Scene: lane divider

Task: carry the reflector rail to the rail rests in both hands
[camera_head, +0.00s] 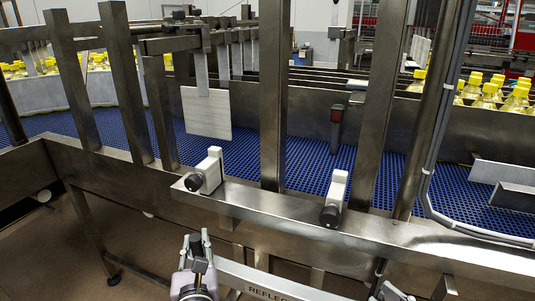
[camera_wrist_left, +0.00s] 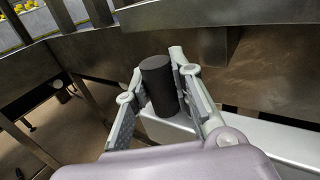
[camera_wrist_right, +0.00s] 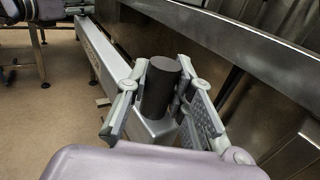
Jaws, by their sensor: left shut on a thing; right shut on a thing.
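The reflector rail (camera_head: 262,280) is a pale grey bar with dark lettering, low in the head view, below and in front of the rail rests. My left gripper (camera_head: 196,245) is shut on the black upright handle (camera_wrist_left: 158,86) at the rail's left end. My right gripper (camera_head: 388,292), partly cut off by the lower edge, is shut on the other black handle (camera_wrist_right: 158,92). The rail also shows in the right wrist view (camera_wrist_right: 95,52). The left rail rest (camera_head: 206,172) and right rail rest (camera_head: 334,196) are white brackets with black knobs on the steel ledge.
The steel ledge (camera_head: 290,218) runs across in front of the blue conveyor belt (camera_head: 310,168). Steel posts (camera_head: 273,100) rise behind the rests. Yellow-capped bottles (camera_head: 488,92) stand at the right. A grey cable (camera_head: 428,170) hangs down the right side.

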